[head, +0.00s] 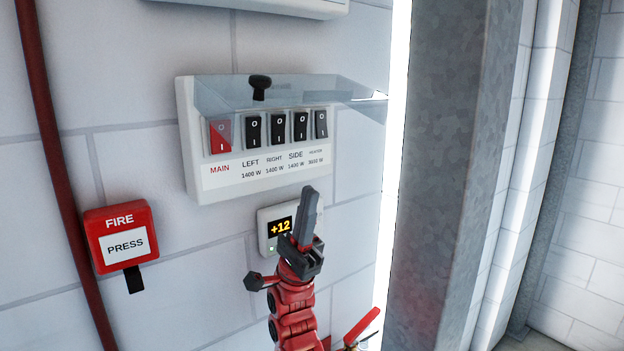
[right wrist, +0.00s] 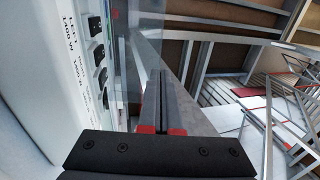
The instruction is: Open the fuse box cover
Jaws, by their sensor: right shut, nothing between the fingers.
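The fuse box (head: 188,150) is a white panel on the wall with a red MAIN switch and several black switches. Its clear cover (head: 225,95) is lifted and juts out from the top of the box, with a black knob (head: 260,84) on it. The switches below are uncovered. My right gripper (head: 307,196) is shut and empty, pointing up, below the box's lower right part in the head view. In the right wrist view its fingers (right wrist: 161,80) are together, with a see-through panel (right wrist: 128,60), likely the cover, to their left. My left gripper is out of view.
A small display (head: 280,227) reading +12 is partly hidden behind my right gripper. A red FIRE box (head: 122,236) and a dark red pipe (head: 57,150) are on the left. A grey metal post (head: 440,170) stands right of the box. A red lever (head: 361,324) shows at the bottom.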

